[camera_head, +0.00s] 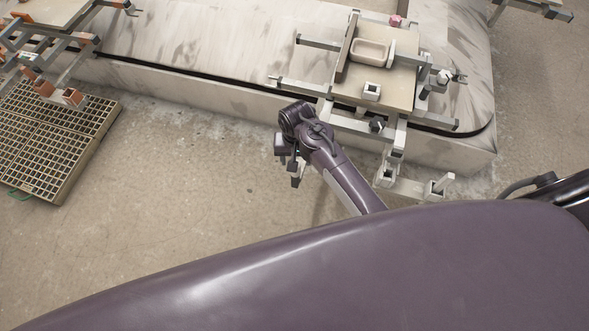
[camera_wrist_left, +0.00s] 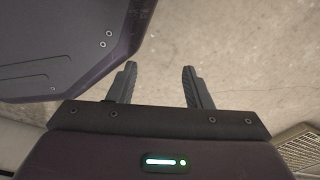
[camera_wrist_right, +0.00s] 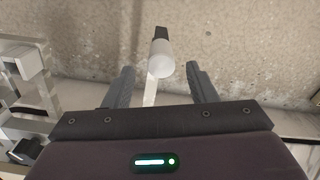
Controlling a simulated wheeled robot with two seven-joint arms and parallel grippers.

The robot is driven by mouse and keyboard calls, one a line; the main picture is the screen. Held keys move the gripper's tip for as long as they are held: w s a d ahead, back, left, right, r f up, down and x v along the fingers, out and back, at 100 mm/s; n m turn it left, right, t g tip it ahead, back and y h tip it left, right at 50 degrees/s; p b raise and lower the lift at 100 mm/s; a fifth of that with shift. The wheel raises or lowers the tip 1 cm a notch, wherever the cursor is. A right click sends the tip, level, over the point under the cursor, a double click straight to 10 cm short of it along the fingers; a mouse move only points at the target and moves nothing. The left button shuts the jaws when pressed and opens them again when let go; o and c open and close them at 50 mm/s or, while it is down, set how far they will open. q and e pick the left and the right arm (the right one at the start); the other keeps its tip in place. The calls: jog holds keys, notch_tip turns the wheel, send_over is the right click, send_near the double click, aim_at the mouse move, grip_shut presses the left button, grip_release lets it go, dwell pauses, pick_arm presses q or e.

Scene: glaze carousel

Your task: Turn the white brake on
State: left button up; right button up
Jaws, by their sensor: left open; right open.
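My left gripper (camera_wrist_left: 160,68) is open and empty over bare floor, left of the bracket.
The carousel's pale arm (camera_head: 395,135) carries a board with a beige basin (camera_head: 371,52) above the stained plinth (camera_head: 220,90). White rails (camera_wrist_right: 27,62) stand left of my right gripper. A floor grating (camera_head: 50,135) lies at the left. The floor between is clear.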

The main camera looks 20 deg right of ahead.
aim_at(295, 176)
notch_tip(295, 176, down, 6)
jog(key=shift+w+f+b, duration=0.1)
jog(key=shift+f+b, duration=0.15)
jog(key=shift+b, duration=0.6)
pick_arm(q)
jog(key=shift+w+d+r, duration=0.1)
jog(key=shift+w+r, duration=0.1)
jog(key=shift+w, duration=0.4)
jog(key=shift+w+d+r, duration=0.15)
jog(key=shift+w, duration=0.5)
jog(key=shift+w+d+r, duration=0.1)
jog(key=shift+w+r, duration=0.1)
jog(key=shift+w, duration=0.4)
pick_arm(e)
jog(key=shift+f, duration=0.65)
grip_shut()
